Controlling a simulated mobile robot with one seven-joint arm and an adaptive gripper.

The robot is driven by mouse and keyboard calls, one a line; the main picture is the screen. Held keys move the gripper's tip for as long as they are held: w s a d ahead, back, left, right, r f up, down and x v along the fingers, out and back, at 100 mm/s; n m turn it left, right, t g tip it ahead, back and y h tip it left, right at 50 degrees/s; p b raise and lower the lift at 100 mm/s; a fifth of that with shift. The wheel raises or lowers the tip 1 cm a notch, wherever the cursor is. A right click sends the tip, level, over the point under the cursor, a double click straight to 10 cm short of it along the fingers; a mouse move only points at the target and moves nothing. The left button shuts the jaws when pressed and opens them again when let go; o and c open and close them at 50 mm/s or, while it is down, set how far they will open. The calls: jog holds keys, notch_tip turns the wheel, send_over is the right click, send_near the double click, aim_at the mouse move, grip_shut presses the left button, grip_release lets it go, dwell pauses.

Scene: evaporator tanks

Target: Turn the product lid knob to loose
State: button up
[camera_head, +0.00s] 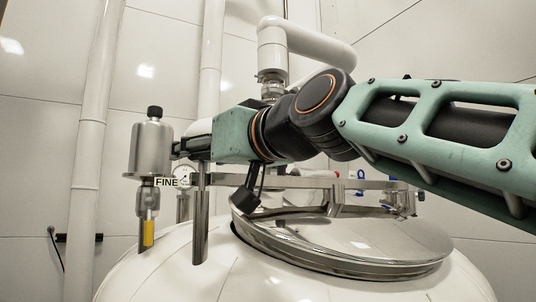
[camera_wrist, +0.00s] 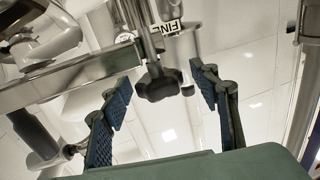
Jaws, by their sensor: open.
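The black lobed knob (camera_wrist: 157,83) shows in the wrist view at the end of a steel post and bar (camera_wrist: 60,82). It sits between the two fingers of my gripper (camera_wrist: 160,54), with a gap on each side. My gripper is open and holds nothing. In the head view, my gripper (camera_head: 184,148) is above the steel post (camera_head: 201,215) at the left end of the lid bar. The knob is hidden there behind my gripper. The round steel lid (camera_head: 350,245) lies on the white tank, with the bar across it.
A steel valve (camera_head: 152,150) with a black top stands just left of my gripper, near the FINE label (camera_head: 167,182). White pipes (camera_head: 95,130) rise behind. A gauge (camera_head: 184,205) sits behind the post. My arm reaches in from the right above the lid.

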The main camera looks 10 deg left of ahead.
jog(key=shift+c, duration=0.2)
jog(key=c, duration=1.1)
jog(key=shift+n+g+y+b, duration=0.45)
jog(key=shift+n+g+y, duration=0.05)
jog(key=shift+g, duration=0.2)
jog(key=shift+f, duration=0.1)
jog(key=n+g+y, duration=0.1)
jog(key=n+g, duration=0.1)
jog(key=shift+w+g, duration=0.1)
jog(key=shift+g, duration=0.2)
jog(key=n+g+p, duration=0.1)
jog(key=n+g+y+p, duration=0.1)
jog(key=g+p, duration=0.1)
jog(key=g, duration=0.1)
jog(key=shift+d+r+n+y, duration=0.1)
jog(key=shift+r+n+y, duration=0.15)
jog(key=shift+n+y, duration=0.15)
jog(key=n+g+p, duration=0.1)
jog(key=g+p, duration=0.1)
jog(key=shift+n+g+p, duration=0.3)
jog(key=shift+g+p, duration=0.1)
jog(key=shift+f+n+g, duration=0.2)
jog(key=shift+n+g, duration=0.1)
jog(key=shift+g, duration=0.2)
